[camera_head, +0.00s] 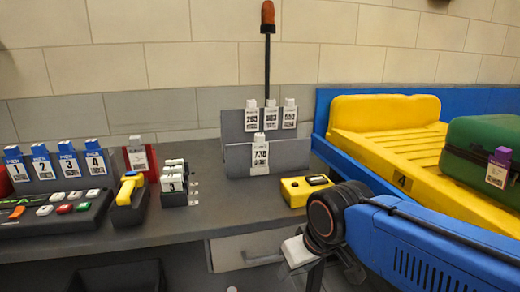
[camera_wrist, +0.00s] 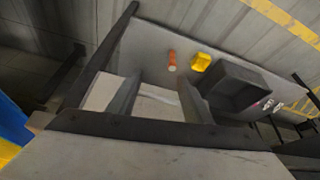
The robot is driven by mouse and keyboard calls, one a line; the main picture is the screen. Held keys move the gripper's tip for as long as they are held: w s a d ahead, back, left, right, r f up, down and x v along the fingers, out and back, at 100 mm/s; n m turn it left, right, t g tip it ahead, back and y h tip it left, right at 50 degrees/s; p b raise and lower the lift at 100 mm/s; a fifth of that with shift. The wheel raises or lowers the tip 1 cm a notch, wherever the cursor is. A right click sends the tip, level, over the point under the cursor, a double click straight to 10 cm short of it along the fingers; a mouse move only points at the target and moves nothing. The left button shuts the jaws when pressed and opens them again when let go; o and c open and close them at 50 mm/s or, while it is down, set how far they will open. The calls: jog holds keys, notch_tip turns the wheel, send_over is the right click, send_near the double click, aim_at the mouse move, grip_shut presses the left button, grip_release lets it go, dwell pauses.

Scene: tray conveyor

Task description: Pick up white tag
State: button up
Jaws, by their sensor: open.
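Several white tags stand in a grey holder (camera_head: 238,160) on the counter in the head view. One tag (camera_head: 260,152), printed 738, is in the front slot. A left tag (camera_head: 251,116), a middle tag (camera_head: 271,115) and a right tag (camera_head: 289,114) are in the back row. I cannot tell which one is meant. My gripper is low at the counter's front edge, right of and below the holder, partly hidden by my arm. In the wrist view my gripper (camera_wrist: 158,92) is open, its dark fingers apart. No tag shows clearly there.
A yellow device (camera_head: 305,190) lies right of the holder. Blue numbered tags (camera_head: 69,162), a scanner (camera_head: 130,190) and a keypad stand left. A yellow tray (camera_head: 395,150) with a green suitcase (camera_head: 475,150) is right.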

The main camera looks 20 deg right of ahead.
notch_tip(320, 180, up, 37)
jog(key=m+g, duration=0.4)
jog(key=m, duration=1.6)
send_over(260, 134)
jog(key=s, duration=0.1)
jog(key=f, duration=1.1)
jog(key=w+f, duration=0.1)
jog(key=f, duration=0.5)
jog(key=shift+c, duration=0.7)
jog(key=c, duration=1)
